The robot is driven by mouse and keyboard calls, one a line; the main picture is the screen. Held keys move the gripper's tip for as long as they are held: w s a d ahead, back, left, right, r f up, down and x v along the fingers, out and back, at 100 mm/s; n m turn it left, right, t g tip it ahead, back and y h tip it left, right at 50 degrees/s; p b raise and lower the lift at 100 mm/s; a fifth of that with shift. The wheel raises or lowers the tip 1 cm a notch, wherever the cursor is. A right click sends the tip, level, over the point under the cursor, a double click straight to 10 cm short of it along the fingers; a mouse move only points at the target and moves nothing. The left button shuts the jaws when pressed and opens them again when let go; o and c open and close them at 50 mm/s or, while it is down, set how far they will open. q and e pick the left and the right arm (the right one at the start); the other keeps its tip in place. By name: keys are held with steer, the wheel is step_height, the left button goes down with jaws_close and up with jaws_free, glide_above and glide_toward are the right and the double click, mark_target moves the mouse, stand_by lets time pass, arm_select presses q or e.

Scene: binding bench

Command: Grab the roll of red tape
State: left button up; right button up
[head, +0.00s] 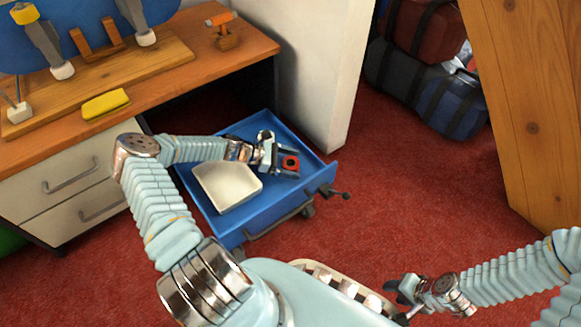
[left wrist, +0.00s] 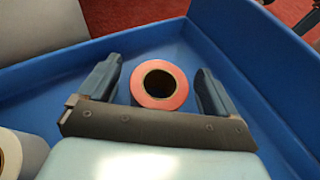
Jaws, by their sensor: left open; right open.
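The roll of red tape (head: 296,164) lies in the open blue drawer (head: 318,172), near its right end. In the left wrist view the roll (left wrist: 160,103) shows a pinkish-red face and a dark hole, close to the drawer's corner. My left gripper (head: 289,162) is open above the drawer floor, with one finger on each side of the roll. In the left wrist view a gap shows between each finger and the roll. My right gripper (head: 401,299) is open and empty at the lower right, far from the drawer.
A white open tray (head: 227,205) sits in the drawer beside my left arm. A pale roll (left wrist: 28,152) shows at the left wrist view's lower left. The drawer walls rise close around the gripper. A bench (head: 190,66) with a yellow block (head: 105,104) stands behind.

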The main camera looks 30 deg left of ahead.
arm_select(q)
steer(key=shift+c, duration=0.4)
steer(key=c, duration=1)
